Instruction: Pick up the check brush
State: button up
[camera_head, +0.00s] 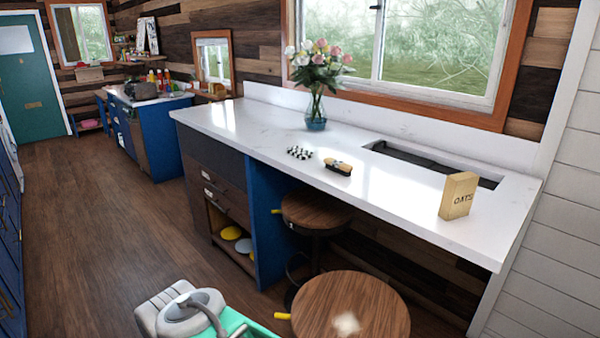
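A small black-and-white checked object (299,152) lies on the white counter (235,137), left of the middle and in front of the flower vase. I take it for the check brush, but its bristles and handle are too small to tell. A second small object (338,167), tan on top with a dark side, lies just right of it, apart from it, and also looks brush-like. My gripper is not in view; only a grey and teal part of my own body shows at the bottom.
A glass vase (316,112) of flowers stands behind the two objects. A sunken sink (430,162) and an oats box (458,196) are to the right. Two round wooden stools (350,308) (316,211) stand in front of the counter. Wooden floor (95,215) is open at left.

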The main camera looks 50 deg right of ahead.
aim_at(336, 166)
jog(key=u, duration=0.05)
jog(key=i, duration=1.15)
jog(key=z, duration=0.45)
jog(key=i, duration=0.95)
jog(key=z, duration=1.55)
jog(key=i, duration=0.7)
jog(key=z, duration=0.75)
